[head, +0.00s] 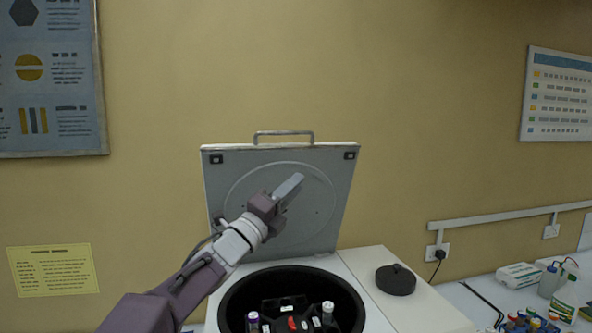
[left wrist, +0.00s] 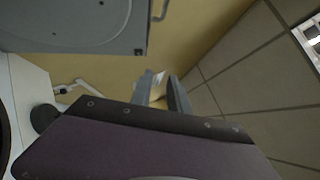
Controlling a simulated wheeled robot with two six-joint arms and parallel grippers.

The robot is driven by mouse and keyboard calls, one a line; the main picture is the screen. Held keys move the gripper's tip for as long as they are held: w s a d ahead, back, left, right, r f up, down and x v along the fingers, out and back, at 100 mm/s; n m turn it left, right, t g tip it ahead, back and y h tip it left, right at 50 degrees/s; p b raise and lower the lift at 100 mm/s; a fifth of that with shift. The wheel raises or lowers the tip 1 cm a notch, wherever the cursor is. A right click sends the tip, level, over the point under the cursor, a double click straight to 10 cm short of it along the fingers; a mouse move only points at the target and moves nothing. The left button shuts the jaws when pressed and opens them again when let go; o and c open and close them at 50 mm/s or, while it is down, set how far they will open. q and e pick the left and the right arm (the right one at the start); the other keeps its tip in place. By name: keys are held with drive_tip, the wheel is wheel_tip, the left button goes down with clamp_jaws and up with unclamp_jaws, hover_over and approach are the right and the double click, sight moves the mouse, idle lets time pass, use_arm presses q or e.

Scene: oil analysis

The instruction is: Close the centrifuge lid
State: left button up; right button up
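The centrifuge lid (head: 325,215) stands open and upright, leaning slightly back, at the rear of the centrifuge (head: 350,262). A grey handle (head: 283,134) runs along its top edge. The lid also shows at the upper left of the left wrist view (left wrist: 70,25), with part of its handle (left wrist: 158,10). My left gripper (head: 296,180) is in front of the lid's inner face, below the handle. In the left wrist view its two fingers (left wrist: 160,92) are apart with nothing between them. Whether it touches the lid cannot be told. My right gripper is not in view.
The round dark chamber (head: 250,290) is open and holds a rotor with tubes, one purple-capped (head: 253,317) and one white-capped (head: 328,307). A black round knob-topped cover (head: 396,280) lies on the right. Bottles (head: 563,295) stand on the bench at far right.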

use_arm(q)
drive_tip(key=shift+w+d+r, duration=0.3)
drive_tip(key=shift+w+d, duration=0.6)
drive_tip(key=shift+s+a, duration=0.15)
clamp_jaws()
drive_tip(key=shift+a, duration=0.15)
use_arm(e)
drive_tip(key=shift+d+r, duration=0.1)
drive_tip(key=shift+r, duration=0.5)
use_arm(q)
drive_tip(key=shift+d, duration=0.2)
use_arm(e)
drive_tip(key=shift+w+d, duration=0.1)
use_arm(q)
drive_tip(key=shift+a, duration=0.15)
